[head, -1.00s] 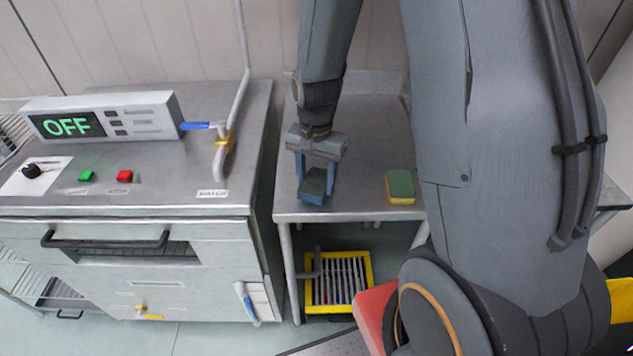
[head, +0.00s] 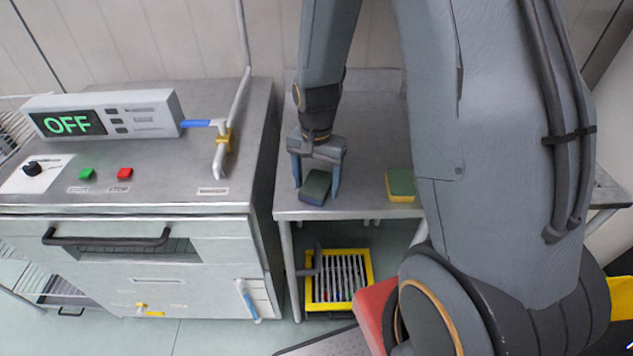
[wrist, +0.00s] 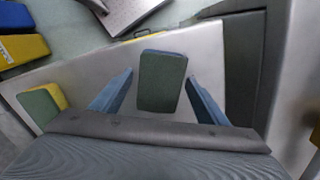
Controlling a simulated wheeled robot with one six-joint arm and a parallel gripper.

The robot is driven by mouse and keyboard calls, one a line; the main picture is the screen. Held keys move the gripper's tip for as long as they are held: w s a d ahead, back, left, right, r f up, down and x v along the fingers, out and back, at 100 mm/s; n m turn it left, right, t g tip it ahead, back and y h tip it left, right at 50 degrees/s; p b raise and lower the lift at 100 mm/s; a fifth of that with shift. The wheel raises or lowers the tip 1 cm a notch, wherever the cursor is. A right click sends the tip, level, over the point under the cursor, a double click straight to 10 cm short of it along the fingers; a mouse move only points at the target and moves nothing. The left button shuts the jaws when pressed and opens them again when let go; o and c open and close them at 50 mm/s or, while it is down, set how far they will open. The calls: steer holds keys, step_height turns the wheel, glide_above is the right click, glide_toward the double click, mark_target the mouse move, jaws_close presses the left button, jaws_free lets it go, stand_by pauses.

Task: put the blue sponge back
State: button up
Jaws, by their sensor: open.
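The blue sponge (head: 314,187), with a dark green top, lies on the steel table near its front edge. It also shows in the wrist view (wrist: 162,82), between the two fingers with a gap on each side. My gripper (head: 317,182) is open, its blue fingers pointing down around the sponge. In the wrist view the open fingers (wrist: 158,92) stand apart from it.
A yellow sponge with a green top (head: 400,184) lies to the right on the same steel table (head: 365,150). A yellow-rimmed crate (head: 370,268) is below the table. A steel machine (head: 150,165) with an OFF display stands left, across a narrow gap.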

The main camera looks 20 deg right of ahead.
mark_target(316, 184)
step_height(316, 184, up, 12)
steer(key=b, duration=0.3)
steer(key=s+f+n+t, duration=0.1)
steer(key=s+n, duration=0.7)
steer(key=s, duration=0.1)
steer(key=shift+f+t, duration=0.3)
steer(key=shift+f, duration=0.05)
steer(key=shift+f, duration=0.3)
stand_by(0.8)
